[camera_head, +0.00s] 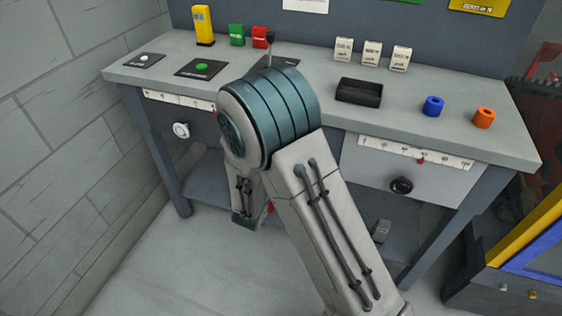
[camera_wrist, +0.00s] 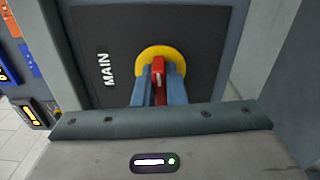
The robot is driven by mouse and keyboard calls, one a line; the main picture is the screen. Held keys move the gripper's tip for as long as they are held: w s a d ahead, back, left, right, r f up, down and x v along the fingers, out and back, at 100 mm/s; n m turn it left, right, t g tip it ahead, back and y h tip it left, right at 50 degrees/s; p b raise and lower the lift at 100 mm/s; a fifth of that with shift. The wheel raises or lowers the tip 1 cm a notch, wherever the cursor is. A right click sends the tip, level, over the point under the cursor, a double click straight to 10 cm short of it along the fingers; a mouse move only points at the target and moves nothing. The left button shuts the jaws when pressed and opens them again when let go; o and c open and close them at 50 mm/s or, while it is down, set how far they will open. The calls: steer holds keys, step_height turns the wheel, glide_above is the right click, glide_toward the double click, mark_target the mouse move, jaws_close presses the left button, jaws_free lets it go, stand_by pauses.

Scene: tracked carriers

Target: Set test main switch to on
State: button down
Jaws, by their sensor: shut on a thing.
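The main switch (camera_wrist: 158,70) shows in the wrist view as a red handle on a round yellow base (camera_wrist: 146,56). It sits on a dark plate (camera_wrist: 95,28) labelled MAIN. My gripper (camera_wrist: 159,80) has its two blue-grey fingers closed on either side of the red handle. The handle's lower part is partly hidden between the fingers. In the head view my arm covers the middle of the bench front, and the switch and fingertips cannot be made out there.
A workbench (camera_head: 510,150) carries a black tray (camera_head: 359,92), a blue ring (camera_head: 433,106), an orange ring (camera_head: 484,118) and small boxes. A black knob (camera_head: 401,185) and a white knob (camera_head: 181,130) are on its front. A block wall stands left; floor is free at front left.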

steer(key=shift+m+b, duration=0.5)
steer(key=shift+b, duration=0.1)
steer(key=c, duration=1.5)
jaws_free()
steer(key=shift+s, duration=0.15)
steer(key=v, duration=1.3)
steer(key=shift+s+a+p, duration=0.1)
steer(key=shift+s+p, duration=0.2)
